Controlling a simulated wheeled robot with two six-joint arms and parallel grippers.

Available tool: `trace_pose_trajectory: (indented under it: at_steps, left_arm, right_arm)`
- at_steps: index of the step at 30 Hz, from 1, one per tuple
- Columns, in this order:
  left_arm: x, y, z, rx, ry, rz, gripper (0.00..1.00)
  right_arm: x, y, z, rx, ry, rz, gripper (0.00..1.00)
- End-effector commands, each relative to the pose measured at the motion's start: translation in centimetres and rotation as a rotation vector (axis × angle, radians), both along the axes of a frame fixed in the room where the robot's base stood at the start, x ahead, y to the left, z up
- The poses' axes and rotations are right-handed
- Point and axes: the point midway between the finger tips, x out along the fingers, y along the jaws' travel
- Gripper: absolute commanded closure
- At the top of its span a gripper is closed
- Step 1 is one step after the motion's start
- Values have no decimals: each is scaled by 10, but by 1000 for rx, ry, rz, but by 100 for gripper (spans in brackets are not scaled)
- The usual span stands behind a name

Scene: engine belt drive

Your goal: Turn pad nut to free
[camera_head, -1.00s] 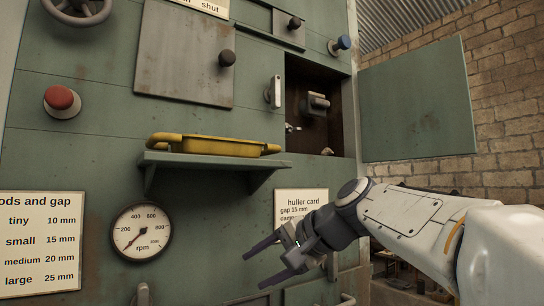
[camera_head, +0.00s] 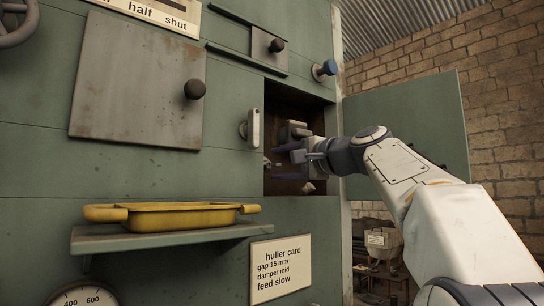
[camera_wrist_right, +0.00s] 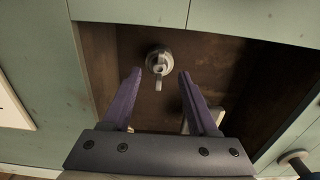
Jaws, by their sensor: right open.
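The pad nut (camera_wrist_right: 158,64), a small grey metal piece with a round base and a narrow tab, sits on the brown back wall of the open recess. In the head view the nut (camera_head: 267,162) shows as a small pale bit beside my fingertips. My right gripper (camera_head: 277,163) reaches into the recess from the right. In the wrist view the right gripper (camera_wrist_right: 160,74) is open and empty, its two purple fingers pointing toward the nut, which appears between their tips. I cannot tell whether they touch it. My left gripper is not in view.
The recess (camera_head: 285,100) has close side walls, and a grey block-like fitting (camera_head: 295,130) sits above my gripper. An open green door (camera_head: 410,120) stands to the right. A white handle (camera_head: 252,126) is left of the opening. A yellow tray (camera_head: 170,216) rests on a shelf below.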

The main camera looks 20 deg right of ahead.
Motion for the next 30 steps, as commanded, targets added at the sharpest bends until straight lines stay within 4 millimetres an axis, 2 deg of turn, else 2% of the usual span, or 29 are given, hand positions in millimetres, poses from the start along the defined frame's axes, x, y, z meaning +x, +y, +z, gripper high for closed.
trace_pose_trajectory:
  at_steps: [1,6,16,18,21,30]
  left_arm:
    - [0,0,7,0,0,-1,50]
    - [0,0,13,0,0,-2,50]
    - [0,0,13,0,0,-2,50]
    - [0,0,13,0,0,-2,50]
    - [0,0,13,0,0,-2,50]
    - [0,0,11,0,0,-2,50]
  right_arm:
    - [8,4,3,0,2,4,40]
    - [23,9,0,-1,2,2,40]
    - [26,12,-1,-2,2,2,40]
    - [26,11,-1,-2,2,2,67]
    - [26,11,-1,-2,2,2,100]
    - [26,11,-2,-21,-4,3,100]
